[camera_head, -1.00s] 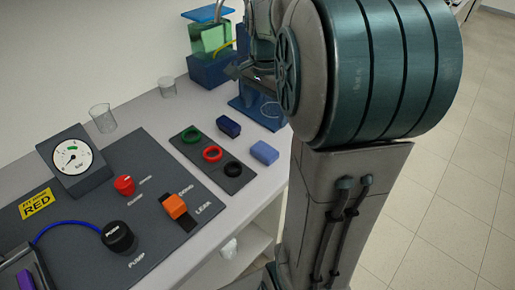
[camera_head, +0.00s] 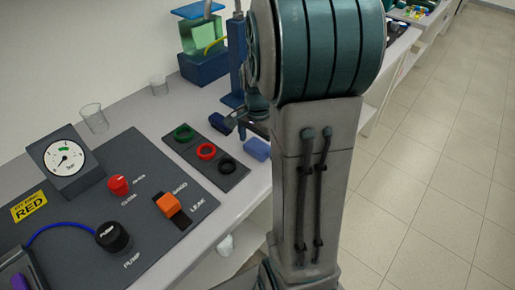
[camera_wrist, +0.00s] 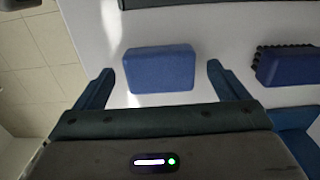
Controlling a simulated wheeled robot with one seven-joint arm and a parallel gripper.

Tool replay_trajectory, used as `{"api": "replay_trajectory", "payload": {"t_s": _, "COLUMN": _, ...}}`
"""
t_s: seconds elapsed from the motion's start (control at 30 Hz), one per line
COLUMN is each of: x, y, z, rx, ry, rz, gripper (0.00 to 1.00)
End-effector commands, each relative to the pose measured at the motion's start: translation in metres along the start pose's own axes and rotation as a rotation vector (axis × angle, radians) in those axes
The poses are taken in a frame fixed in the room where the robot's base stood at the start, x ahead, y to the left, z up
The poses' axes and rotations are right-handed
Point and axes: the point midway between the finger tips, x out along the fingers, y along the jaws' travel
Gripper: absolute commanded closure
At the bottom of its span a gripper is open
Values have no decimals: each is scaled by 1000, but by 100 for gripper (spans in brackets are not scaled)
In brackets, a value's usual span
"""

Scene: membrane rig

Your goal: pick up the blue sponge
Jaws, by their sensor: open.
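The blue sponge (camera_head: 257,149) lies on the grey bench near its front edge, right of the ring mat in the head view. In the wrist view the sponge (camera_wrist: 160,72) is a plain blue block. My gripper (camera_wrist: 157,68) is open, with one finger on each side of the sponge in that picture and gaps on both sides. It holds nothing. In the head view my arm hides most of my gripper, just behind the sponge. How high the fingertips are above the bench I cannot tell.
A darker blue ridged block (camera_wrist: 288,65) lies right of the sponge in the wrist view. A dark mat (camera_head: 231,178) holds green, red and black rings. A control panel (camera_head: 140,235) fills the left bench. A blue stand (camera_head: 234,70) rises behind.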

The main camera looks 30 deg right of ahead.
Motion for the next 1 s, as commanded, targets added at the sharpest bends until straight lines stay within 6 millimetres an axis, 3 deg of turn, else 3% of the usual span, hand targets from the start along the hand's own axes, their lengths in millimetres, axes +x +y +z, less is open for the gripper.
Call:
{"api": "replay_trajectory", "payload": {"t_s": 0.2, "x": 1, "y": 0, "z": 0, "rx": 1, "ry": 0, "rz": 0, "gripper": 6}}
{"api": "replay_trajectory", "payload": {"t_s": 0.4, "x": 1, "y": 0, "z": 0, "rx": 1, "ry": 0, "rz": -1, "gripper": 54}}
{"api": "replay_trajectory", "payload": {"t_s": 0.77, "x": -1, "y": 0, "z": 0, "rx": 1, "ry": 1, "rz": -1, "gripper": 54}}
{"api": "replay_trajectory", "payload": {"t_s": 1.0, "x": -31, "y": -1, "z": -1, "rx": 2, "ry": 3, "rz": -6, "gripper": 54}}
